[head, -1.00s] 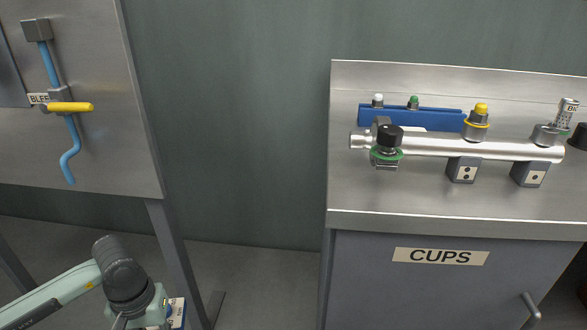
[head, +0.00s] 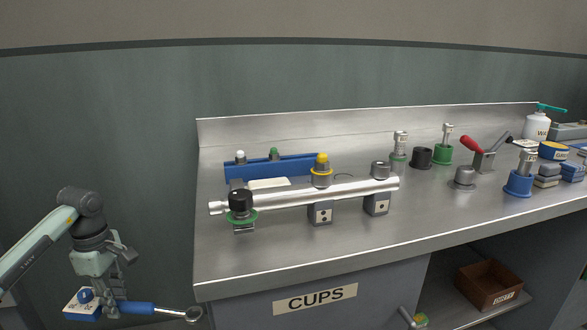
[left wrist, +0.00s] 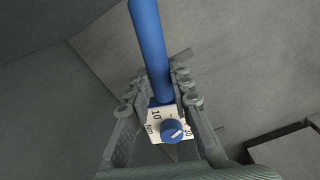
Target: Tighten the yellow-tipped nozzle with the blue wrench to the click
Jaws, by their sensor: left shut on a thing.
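The yellow-tipped nozzle (head: 321,163) stands upright in the silver pipe (head: 288,197) on the steel counter, with a yellow ring around its base. The blue wrench (head: 140,308) lies across my left gripper (head: 112,307), low in front of the counter's left end. Its ring head (head: 193,314) points right, below the counter top and apart from the nozzle. In the left wrist view, the fingers are shut around the blue handle (left wrist: 150,45), beside a white scale with a blue dial (left wrist: 171,130). My right gripper is not in view.
A black knob (head: 240,201) with a green ring is on the pipe's left end; a grey fitting (head: 380,169) is at its right. A blue rack (head: 300,168) stands behind. Farther right are a red-handled lever (head: 472,144) and a blue-based fitting (head: 518,184). Front counter is clear.

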